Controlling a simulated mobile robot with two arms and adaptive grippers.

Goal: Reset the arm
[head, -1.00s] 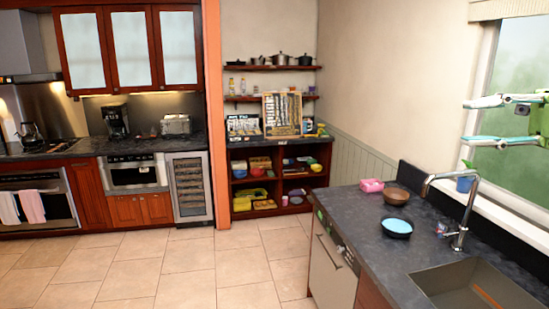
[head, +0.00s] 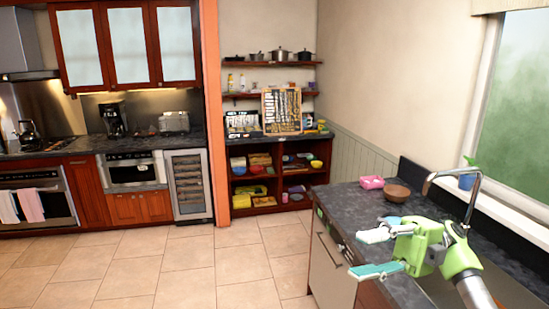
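My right gripper (head: 372,254) is in the lower right of the head view, above the dark counter by the sink. Its two fingers are spread apart and nothing shows between them. Its green body and arm hide part of the counter and most of the sink. My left gripper does not show. The microwave drawer (head: 132,171) is built into the wood cabinets at the left, and its front looks closed.
On the dark counter (head: 350,200) stand a pink container (head: 371,182) and a brown bowl (head: 397,193) near the faucet (head: 470,185). A potted plant (head: 467,178) stands by the window. The tiled floor (head: 190,265) in the middle is clear.

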